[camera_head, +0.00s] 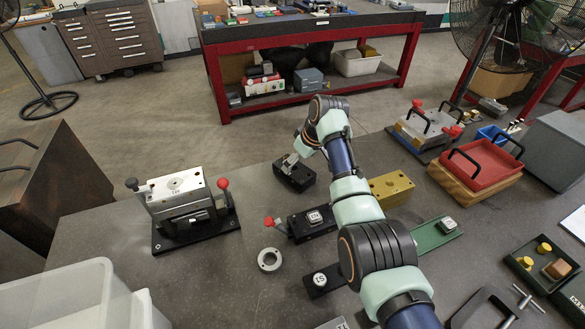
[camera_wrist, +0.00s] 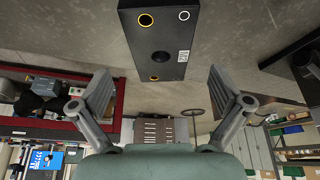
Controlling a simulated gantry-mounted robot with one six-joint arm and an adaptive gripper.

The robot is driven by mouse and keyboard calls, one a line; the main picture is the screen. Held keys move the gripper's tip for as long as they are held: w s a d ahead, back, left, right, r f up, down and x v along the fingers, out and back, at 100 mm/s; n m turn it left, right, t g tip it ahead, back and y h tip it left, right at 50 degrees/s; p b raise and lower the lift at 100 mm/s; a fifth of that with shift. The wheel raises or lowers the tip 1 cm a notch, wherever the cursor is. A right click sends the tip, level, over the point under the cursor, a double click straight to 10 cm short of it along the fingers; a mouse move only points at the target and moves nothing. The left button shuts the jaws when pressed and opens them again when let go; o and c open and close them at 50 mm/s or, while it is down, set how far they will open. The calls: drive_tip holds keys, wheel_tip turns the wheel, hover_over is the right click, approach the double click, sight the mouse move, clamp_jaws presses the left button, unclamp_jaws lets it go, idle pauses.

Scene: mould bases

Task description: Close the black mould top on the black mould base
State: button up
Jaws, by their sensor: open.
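A black block with a white label and round holes, some ringed in brass, lies on the table; I take it as the black mould top (camera_wrist: 157,55). It also shows in the head view (camera_head: 297,179). My gripper (camera_wrist: 160,77) is open and empty, its fingers spread to either side of the block's near end, apart from it. In the head view my gripper (camera_head: 291,161) is just above and behind the block, small and partly hidden by the wrist.
A silver mould on a black plate (camera_head: 178,195) stands left, a grey ring (camera_head: 269,260) and black labelled strip (camera_head: 322,281) in front. Right of my arm are a yellow block (camera_head: 392,187), green plate (camera_head: 432,238) and red tray (camera_head: 483,164). Bare table lies left of the ring.

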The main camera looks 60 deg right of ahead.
sight(293, 170)
drive_tip(key=b+x, duration=0.2)
drive_tip(key=x, duration=0.3)
drive_tip(key=shift+w+f, duration=0.1)
drive_tip(key=shift+f, duration=0.05)
drive_tip(key=shift+c, duration=0.2)
drive_tip(key=c, duration=1.6)
drive_tip(key=shift+c, duration=1.1)
drive_tip(key=shift+r+p, duration=1.35)
drive_tip(key=shift+r, duration=0.3)
drive_tip(key=shift+a+r+p, duration=0.15)
drive_tip(key=shift+r+p, duration=0.15)
drive_tip(key=shift+p, duration=0.4)
drive_tip(key=s+a+r+n+y+p, duration=0.2)
drive_tip(key=s+a+r+n+p, duration=0.3)
drive_tip(key=p, duration=0.9)
drive_tip(key=s+a+r+n+g+y+p, duration=0.1)
drive_tip(key=s+a+r+n+p, duration=0.4)
drive_tip(key=p, duration=0.9)
drive_tip(key=s+a+n+y, duration=0.1)
drive_tip(key=s+a+n, duration=0.2)
drive_tip(key=shift+a+n+y, duration=0.3)
drive_tip(key=shift+y, duration=0.1)
